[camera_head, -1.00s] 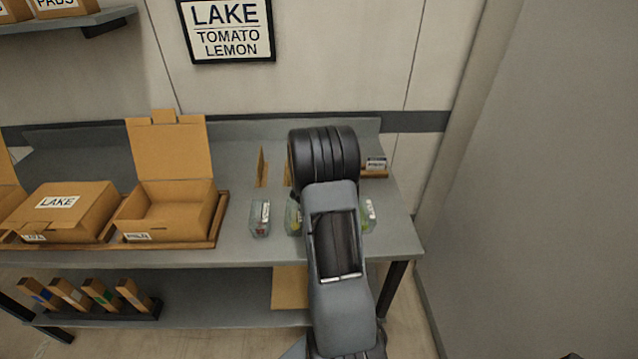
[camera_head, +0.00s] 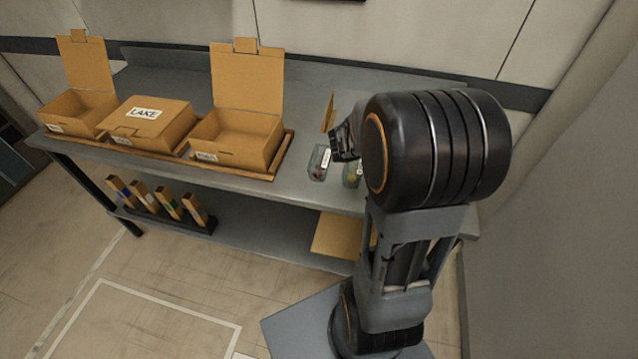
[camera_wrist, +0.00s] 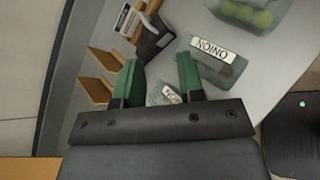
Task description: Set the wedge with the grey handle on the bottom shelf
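My gripper (camera_wrist: 160,85) has green fingers, which stand apart with nothing clearly held between them. It is over the table's right part, beside clear packs; one labelled ONION (camera_wrist: 215,62) is right of the fingers and another is partly hidden behind them. In the head view my gripper (camera_head: 343,140) is mostly hidden by my arm. Two brown wedge-like pieces (camera_wrist: 95,90) stand left of the fingers; I see no grey handle on them. The bottom shelf (camera_head: 265,233) runs under the table. Its black rack (camera_head: 180,222) holds several tilted wooden pieces with coloured bands, one pale grey (camera_head: 147,199).
Open cartons (camera_head: 235,135) and a closed LAKE box (camera_head: 150,122) fill the table's left and middle. A tan board (camera_head: 338,236) lies on the bottom shelf's right part. The shelf is bare between rack and board. A wall (camera_head: 570,210) stands close on the right.

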